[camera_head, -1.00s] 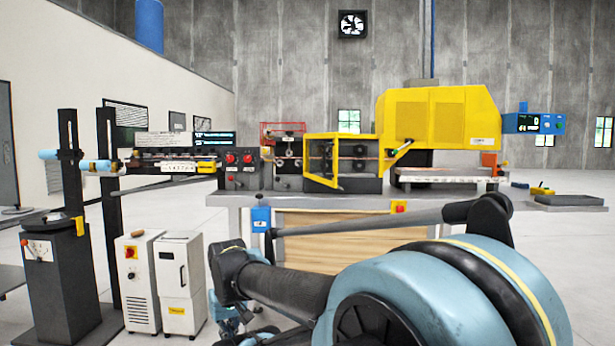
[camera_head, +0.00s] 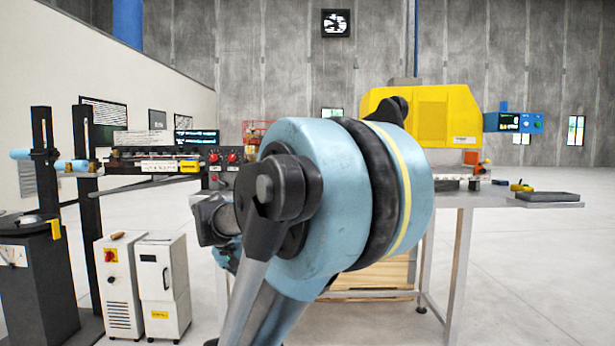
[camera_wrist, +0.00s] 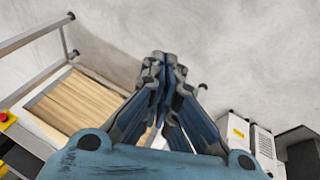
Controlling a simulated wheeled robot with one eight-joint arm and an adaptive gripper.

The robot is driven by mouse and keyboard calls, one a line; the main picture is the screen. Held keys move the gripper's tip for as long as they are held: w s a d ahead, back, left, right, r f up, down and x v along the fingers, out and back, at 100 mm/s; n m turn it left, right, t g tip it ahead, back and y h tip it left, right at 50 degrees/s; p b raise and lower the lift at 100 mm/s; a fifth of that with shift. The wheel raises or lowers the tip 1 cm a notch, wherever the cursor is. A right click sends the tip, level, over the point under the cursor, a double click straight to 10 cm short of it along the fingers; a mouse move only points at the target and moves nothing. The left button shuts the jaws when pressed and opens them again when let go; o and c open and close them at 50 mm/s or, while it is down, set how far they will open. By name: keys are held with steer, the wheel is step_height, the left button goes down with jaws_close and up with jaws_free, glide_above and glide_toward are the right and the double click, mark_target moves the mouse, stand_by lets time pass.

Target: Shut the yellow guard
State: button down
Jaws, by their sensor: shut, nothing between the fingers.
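My gripper (camera_wrist: 163,60) shows in the wrist view, pointing over the grey floor. Its fingers are together and hold nothing. In the head view my arm covers the middle of the machine bench, so the small yellow-framed guard with clear panels is hidden there. The large yellow hood (camera_head: 432,118) shows to the right, behind my arm. The wrist view shows no yellow guard. My gripper is apart from the machine, out over the floor beside the bench's wooden panel (camera_wrist: 75,108).
Two white cabinets (camera_head: 163,285) stand on the floor at the left, also in the wrist view (camera_wrist: 240,135). A dark post stand (camera_head: 35,270) is further left. The bench (camera_head: 490,200) spans behind my arm. A blue control box (camera_head: 512,122) hangs at the right.

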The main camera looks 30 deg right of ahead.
steer(key=w+d+r+m+g+h, duration=0.2)
steer(key=w+d+r+m+h, duration=0.55)
steer(key=w+d+r, duration=0.5)
steer(key=w+d+r+m+g+h, duration=0.3)
steer(key=w+d+r+m+h, duration=0.45)
steer(key=w+r, duration=0.7)
steer(key=s+d+y, duration=0.2)
steer(key=d, duration=1.3)
steer(key=shift+d+f, duration=0.25)
steer(key=shift+d, duration=0.05)
steer(key=shift+t, duration=0.4)
